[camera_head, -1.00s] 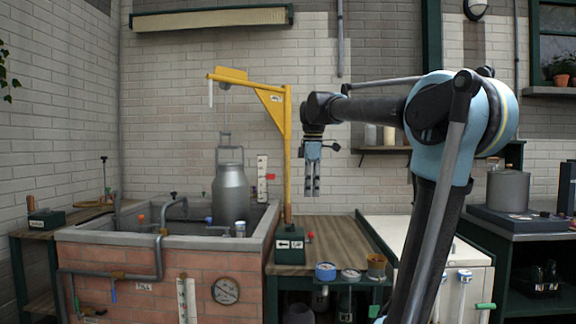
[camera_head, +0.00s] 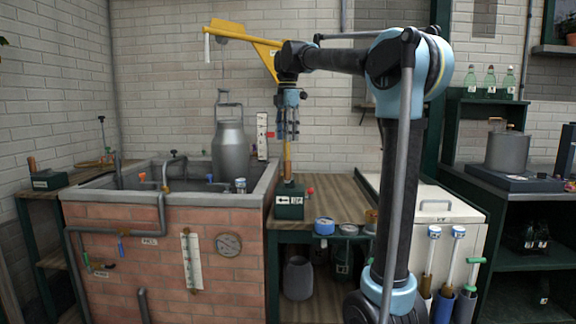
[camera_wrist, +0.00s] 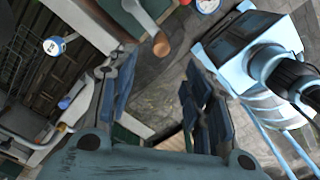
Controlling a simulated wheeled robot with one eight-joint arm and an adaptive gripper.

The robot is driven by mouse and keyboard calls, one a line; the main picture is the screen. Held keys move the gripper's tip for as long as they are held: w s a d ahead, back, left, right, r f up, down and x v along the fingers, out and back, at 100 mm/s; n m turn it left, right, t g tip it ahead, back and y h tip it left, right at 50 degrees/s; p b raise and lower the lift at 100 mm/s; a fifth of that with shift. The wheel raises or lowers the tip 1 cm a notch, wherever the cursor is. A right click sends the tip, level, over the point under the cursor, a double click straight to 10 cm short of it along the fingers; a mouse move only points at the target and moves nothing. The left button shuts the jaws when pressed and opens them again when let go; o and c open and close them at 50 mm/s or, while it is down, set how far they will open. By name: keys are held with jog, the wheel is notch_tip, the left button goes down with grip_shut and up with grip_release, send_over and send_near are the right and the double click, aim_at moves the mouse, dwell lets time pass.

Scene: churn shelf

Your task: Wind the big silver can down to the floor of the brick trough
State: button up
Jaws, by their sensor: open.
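The big silver can (camera_head: 231,151) hangs upright from the yellow crane (camera_head: 232,33) by its handle and a thin line. Its lower end is inside the brick trough (camera_head: 160,240), behind the front rim, so its base and the trough floor are hidden. At the foot of the crane post is a dark green box (camera_head: 290,201) with arrow labels and a red knob (camera_head: 310,191). My gripper (camera_head: 287,136) points down, open and empty, in front of the crane post and above the green box. In the wrist view my open fingers (camera_wrist: 160,100) have nothing between them.
A white chest (camera_head: 440,205) stands farther right. A gauge (camera_head: 228,244) and pipes are on the trough front.

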aim_at(287, 161)
notch_tip(287, 161, down, 12)
jog(key=shift+f, duration=0.1)
dwell(0.5)
grip_shut()
jog(key=w+d, duration=0.9)
jog(key=w, duration=0.1)
jog(key=shift+w, duration=0.35)
jog(key=c, duration=0.6)
grip_release()
